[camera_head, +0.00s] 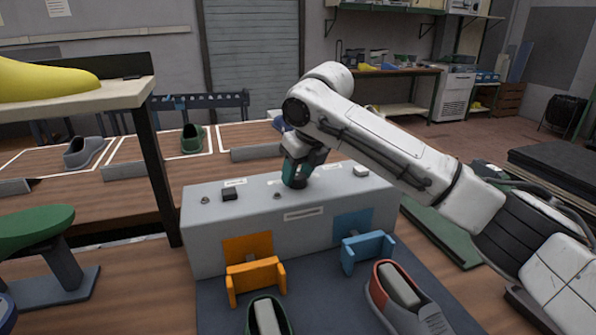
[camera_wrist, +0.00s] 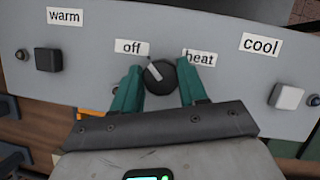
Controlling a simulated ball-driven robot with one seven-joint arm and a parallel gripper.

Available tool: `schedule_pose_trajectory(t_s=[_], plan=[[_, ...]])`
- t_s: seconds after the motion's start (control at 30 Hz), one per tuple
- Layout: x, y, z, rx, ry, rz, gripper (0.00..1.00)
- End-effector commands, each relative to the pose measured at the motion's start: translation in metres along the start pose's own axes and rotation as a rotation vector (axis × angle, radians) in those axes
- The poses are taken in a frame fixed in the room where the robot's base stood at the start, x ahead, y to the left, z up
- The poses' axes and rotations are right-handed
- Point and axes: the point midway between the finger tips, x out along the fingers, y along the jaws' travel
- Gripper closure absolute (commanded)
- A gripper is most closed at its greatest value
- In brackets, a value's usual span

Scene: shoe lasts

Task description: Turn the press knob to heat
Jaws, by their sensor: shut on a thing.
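The press (camera_head: 225,240) is a long grey box with a sloping top panel. Its dark round knob (camera_wrist: 160,84) shows in the wrist view, with a pale pointer mark directed up and left toward the "off" label (camera_wrist: 131,48). The "heat" label (camera_wrist: 200,57) is on the knob's right, partly covered by a finger. My gripper (camera_wrist: 160,78) has its teal fingers on both sides of the knob and is shut on it. In the head view my gripper (camera_head: 297,172) reaches down onto the panel and hides most of the knob.
A black button (camera_wrist: 48,59) sits under the "warm" label and a white button (camera_wrist: 289,96) under the "cool" label. Orange (camera_head: 255,278) and blue (camera_head: 367,250) brackets stand before the press. A grey-and-red shoe (camera_head: 424,318) and a green shoe (camera_head: 284,318) are in front.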

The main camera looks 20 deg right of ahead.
Motion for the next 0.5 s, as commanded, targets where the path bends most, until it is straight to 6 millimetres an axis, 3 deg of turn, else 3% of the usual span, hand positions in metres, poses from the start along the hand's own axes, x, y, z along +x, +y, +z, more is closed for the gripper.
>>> schedule_pose_trajectory(t_s=[0.5], plan=[[-0.0025, 0.0013, 0.0011, 0.122, 0.003, -0.048, 0.88]])
